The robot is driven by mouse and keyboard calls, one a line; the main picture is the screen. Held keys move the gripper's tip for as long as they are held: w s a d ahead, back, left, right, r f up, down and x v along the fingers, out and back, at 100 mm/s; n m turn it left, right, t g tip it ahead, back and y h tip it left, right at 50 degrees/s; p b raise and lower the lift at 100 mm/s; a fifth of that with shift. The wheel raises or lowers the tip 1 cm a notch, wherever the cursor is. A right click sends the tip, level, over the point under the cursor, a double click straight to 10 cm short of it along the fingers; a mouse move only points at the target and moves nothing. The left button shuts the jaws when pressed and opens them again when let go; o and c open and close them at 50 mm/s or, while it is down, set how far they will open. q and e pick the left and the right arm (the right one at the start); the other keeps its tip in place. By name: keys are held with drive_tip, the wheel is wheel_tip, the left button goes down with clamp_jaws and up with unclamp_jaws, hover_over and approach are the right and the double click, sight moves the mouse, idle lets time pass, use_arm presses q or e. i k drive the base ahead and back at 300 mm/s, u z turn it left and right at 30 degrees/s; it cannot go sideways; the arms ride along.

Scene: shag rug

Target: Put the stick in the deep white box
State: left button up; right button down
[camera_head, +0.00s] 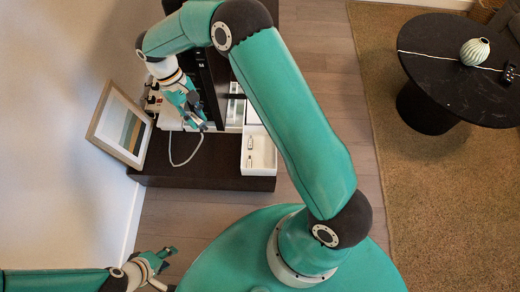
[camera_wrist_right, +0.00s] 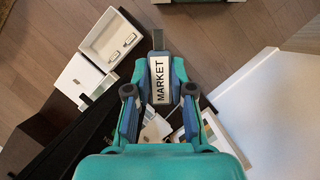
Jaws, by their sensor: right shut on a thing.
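My right gripper (camera_head: 191,104) is over the dark cabinet, beside the picture frame. In the right wrist view it is shut on a blue-grey stick (camera_wrist_right: 159,82) with a white "MARKET" label and a dark grey end pointing away from the fingers. In the head view the stick is too small to make out clearly. The deep white box (camera_head: 258,153) stands at the cabinet's right end, to the right of this gripper. It also shows at upper left in the right wrist view (camera_wrist_right: 95,50), with small pale sticks inside. My left gripper (camera_head: 161,268) is low at left, open and empty.
A framed picture (camera_head: 121,126) leans on the wall at the left end of the dark cabinet (camera_head: 200,181). Black upright items stand behind the gripper, and a pale cable (camera_head: 178,163) lies on the cabinet. A round black table (camera_head: 455,85) is far right.

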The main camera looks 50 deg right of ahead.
sight(268, 152)
drive_tip(key=z, duration=0.3)
drive_tip(key=k, duration=0.1)
drive_tip(key=z, duration=0.4)
drive_tip(key=i, duration=0.5)
drive_tip(key=z, duration=0.05)
